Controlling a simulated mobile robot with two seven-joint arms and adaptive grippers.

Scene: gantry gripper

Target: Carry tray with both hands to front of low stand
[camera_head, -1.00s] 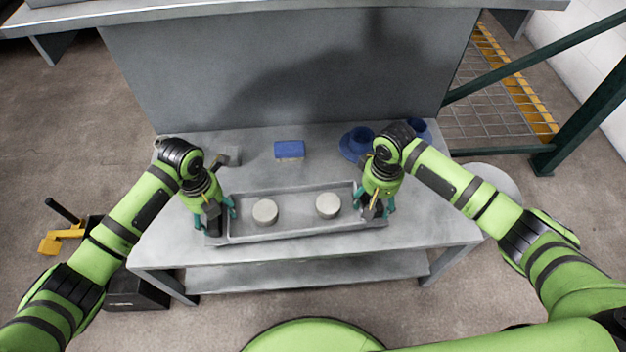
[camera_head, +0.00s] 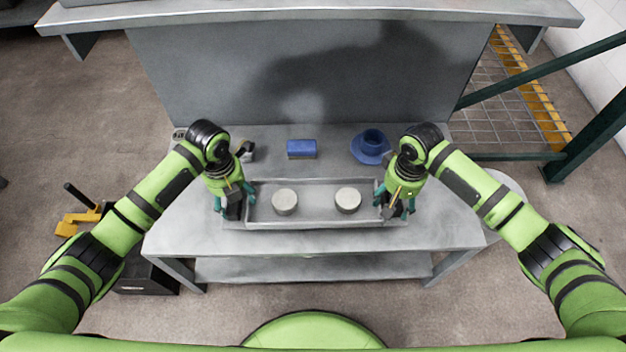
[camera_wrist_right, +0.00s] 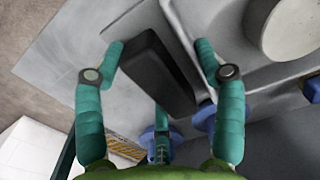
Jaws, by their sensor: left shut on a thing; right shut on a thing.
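The grey tray (camera_head: 316,208) is long and shallow, with two pale round discs (camera_head: 285,202) (camera_head: 347,200) in it. It is over the front half of the grey table; I cannot tell whether it touches the top. My left gripper (camera_head: 234,207) is shut on the tray's left handle. My right gripper (camera_head: 396,207) is shut on the right handle. In the right wrist view, that dark handle (camera_wrist_right: 155,70) lies between the fingers of my right gripper (camera_wrist_right: 160,52), and one disc (camera_wrist_right: 292,25) shows beside it. I cannot tell which thing is the low stand.
A grey object (camera_head: 245,151) stands near my left wrist. A dark green railing (camera_head: 540,75) and a round pale top (camera_head: 508,185) are at the right.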

